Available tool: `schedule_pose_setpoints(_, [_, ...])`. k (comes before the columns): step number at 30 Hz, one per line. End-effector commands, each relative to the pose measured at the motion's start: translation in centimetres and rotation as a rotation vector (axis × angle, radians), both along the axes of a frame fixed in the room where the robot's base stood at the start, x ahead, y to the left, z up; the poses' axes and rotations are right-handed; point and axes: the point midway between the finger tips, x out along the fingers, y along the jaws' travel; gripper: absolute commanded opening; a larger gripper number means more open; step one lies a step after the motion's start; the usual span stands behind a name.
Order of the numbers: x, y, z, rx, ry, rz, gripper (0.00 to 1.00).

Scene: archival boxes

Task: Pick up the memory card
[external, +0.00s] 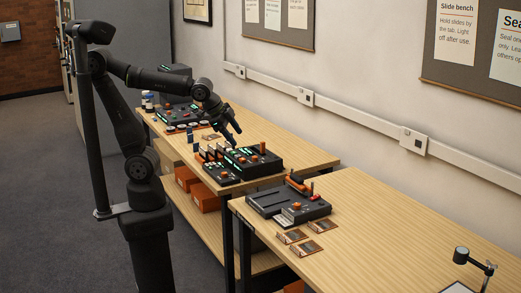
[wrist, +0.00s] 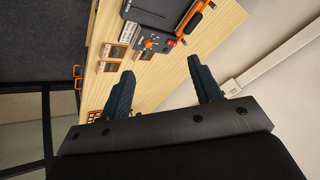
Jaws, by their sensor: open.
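I cannot single out the memory card for certain. Small flat brown-and-white cards (external: 307,248) lie on the near table in front of a dark console (external: 285,203). Similar small framed pieces (wrist: 117,51) lie beside a dark console (wrist: 160,14) in the wrist view. My gripper (external: 232,136) is above the far table, over a black device with green lights (external: 252,160). In the wrist view, my gripper (wrist: 161,65) has its dark blue fingers wide apart, with nothing between them.
Upright slides (external: 207,154) and another console (external: 180,116) stand on the far table. Orange boxes (external: 205,195) sit on the shelf below. A gap separates the two tables. A small lamp (external: 472,262) stands at the near right; the near table's middle is clear.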

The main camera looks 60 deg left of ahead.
Motion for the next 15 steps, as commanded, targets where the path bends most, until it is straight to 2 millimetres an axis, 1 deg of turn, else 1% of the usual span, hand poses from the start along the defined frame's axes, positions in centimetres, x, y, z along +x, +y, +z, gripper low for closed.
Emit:
schedule_pose_setpoints(1, [1.9,-0.7,0.6,0.013,-0.002,0.005,0.58])
schedule_pose_setpoints(2, [3.1,-0.8,0.9,0.019,-0.002,0.017,0.58])
schedule_pose_setpoints(3, [4.7,-0.7,1.2,0.024,0.002,0.044,0.58])
schedule_pose_setpoints(5, [7.3,0.2,1.6,0.020,0.016,0.118,0.58])
schedule_pose_setpoints(6, [9.1,1.4,1.6,0.010,0.034,0.190,0.58])
schedule_pose_setpoints(8, [11.3,3.4,1.6,-0.012,0.060,0.300,0.58])
schedule_pose_setpoints(9, [12.6,4.8,1.5,-0.026,0.078,0.373,0.58])
schedule_pose_setpoints(11, [14.4,7.2,1.3,-0.050,0.102,0.480,0.58])
schedule_pose_setpoints(12, [15.5,8.8,1.2,-0.066,0.119,0.552,0.58])
schedule_pose_setpoints(14, [17.0,11.4,0.8,-0.092,0.144,0.661,0.58])
schedule_pose_setpoints(15, [18.0,13.3,0.6,-0.108,0.158,0.734,0.58])
